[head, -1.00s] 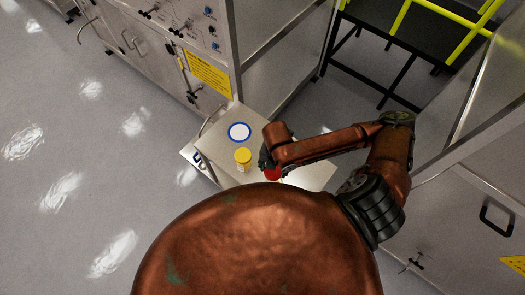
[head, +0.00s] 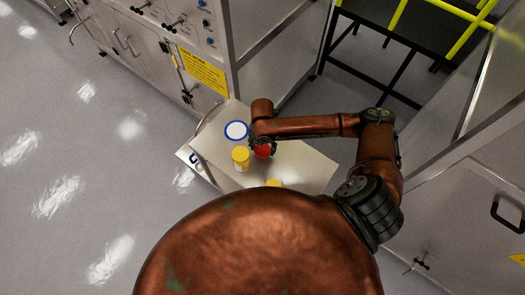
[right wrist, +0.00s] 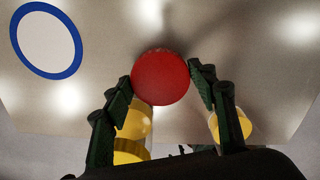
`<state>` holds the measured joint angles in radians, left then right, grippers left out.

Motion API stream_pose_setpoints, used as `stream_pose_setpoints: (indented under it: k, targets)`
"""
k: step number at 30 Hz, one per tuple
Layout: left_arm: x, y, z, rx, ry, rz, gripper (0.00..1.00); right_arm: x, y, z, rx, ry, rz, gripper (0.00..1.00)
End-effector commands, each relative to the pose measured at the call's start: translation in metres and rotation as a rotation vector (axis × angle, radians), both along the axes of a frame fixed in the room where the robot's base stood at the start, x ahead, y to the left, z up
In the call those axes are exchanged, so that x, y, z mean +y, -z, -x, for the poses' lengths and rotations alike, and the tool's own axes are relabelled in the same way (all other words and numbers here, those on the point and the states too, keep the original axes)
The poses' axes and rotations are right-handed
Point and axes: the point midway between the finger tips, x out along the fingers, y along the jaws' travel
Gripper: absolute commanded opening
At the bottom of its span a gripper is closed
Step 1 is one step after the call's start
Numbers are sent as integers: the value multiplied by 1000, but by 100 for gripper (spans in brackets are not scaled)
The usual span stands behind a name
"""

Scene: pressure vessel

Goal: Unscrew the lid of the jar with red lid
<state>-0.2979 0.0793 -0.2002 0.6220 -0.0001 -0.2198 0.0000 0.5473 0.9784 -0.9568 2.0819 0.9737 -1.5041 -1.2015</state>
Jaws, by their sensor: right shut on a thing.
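The red lid (head: 262,152) is a round disc. It also shows in the right wrist view (right wrist: 160,78) between the two dark fingers. My right gripper (head: 258,143) is shut on it, over the metal cart top. I cannot tell whether a jar body is under the lid. A yellow-lidded jar (head: 240,158) stands just left of the gripper; it shows below the lid in the wrist view (right wrist: 132,132). Another yellow round thing (head: 274,183) is partly hidden by my body. My left gripper is not in view.
The cart top (head: 305,165) bears a white disc with a blue ring (head: 236,130), near the gripper. The cart's right part is bare. Steel cabinets (head: 150,60) stand behind, and a yellow railing (head: 470,35) is at the back right.

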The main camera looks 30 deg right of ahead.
Motion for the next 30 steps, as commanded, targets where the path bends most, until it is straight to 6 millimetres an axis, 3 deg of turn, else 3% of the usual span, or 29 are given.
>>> stream_pose_setpoints:
  k: [6, 17, 18, 25, 30]
  targets:
    - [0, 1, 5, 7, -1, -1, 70, 0, 30, 0, 3, 1, 0, 24]
    - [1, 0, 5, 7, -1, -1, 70, -1, 34, -1, 1, 0, 1, 24]
    - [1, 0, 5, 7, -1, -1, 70, 0, 34, -1, 0, 0, 1, 54]
    - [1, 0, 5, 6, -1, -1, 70, -1, 34, -1, 1, 0, 1, 70]
    - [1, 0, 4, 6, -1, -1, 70, -1, 34, -1, 1, 0, 1, 70]
